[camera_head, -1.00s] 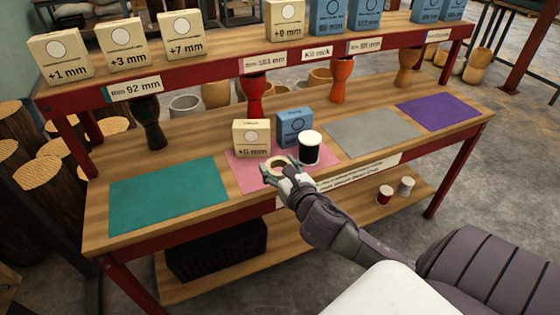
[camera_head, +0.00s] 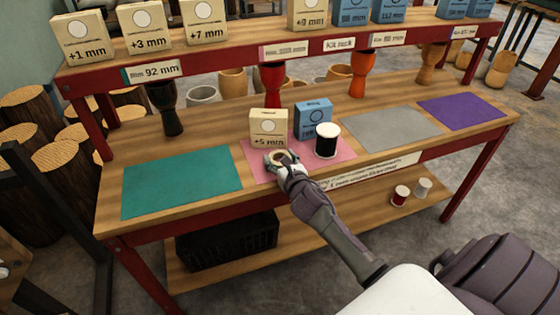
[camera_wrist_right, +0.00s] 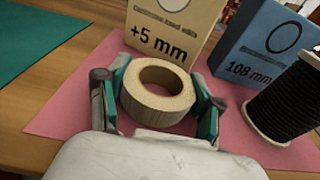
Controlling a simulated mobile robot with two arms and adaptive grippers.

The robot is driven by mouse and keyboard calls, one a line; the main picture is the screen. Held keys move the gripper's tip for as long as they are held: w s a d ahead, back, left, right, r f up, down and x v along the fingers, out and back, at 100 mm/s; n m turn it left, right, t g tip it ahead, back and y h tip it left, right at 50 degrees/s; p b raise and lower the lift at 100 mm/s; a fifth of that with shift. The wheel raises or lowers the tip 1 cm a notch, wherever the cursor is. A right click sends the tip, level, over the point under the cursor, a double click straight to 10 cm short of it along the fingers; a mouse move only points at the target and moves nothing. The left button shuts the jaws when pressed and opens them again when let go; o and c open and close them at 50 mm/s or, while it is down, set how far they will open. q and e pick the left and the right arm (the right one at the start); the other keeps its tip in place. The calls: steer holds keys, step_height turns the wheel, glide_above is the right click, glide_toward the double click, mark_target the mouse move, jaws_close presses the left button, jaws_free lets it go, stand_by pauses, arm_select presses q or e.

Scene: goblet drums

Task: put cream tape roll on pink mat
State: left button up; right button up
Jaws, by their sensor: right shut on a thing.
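The cream tape roll (camera_wrist_right: 158,95) sits between the two fingers of my right gripper (camera_wrist_right: 163,100) in the right wrist view, over the pink mat (camera_wrist_right: 75,112). In the head view my right gripper (camera_head: 281,163) is shut on the tape roll (camera_head: 281,157) at the front of the pink mat (camera_head: 334,155). Whether the roll's underside touches the mat is hidden. A cream +5 mm box (camera_head: 268,128), a blue box (camera_head: 313,117) and a black thread spool (camera_head: 326,142) stand on the mat behind and right of the roll. My left gripper is not in view.
A teal mat (camera_head: 182,182) lies to the left, and grey (camera_head: 390,130) and purple (camera_head: 460,111) mats lie to the right, all bare. A raised shelf (camera_head: 225,60) with boxes runs behind, with goblet drums (camera_head: 272,88) below it.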

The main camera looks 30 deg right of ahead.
steer(key=shift+f, duration=0.15)
steer(key=o, duration=1.1)
steer(key=shift+o, duration=0.2)
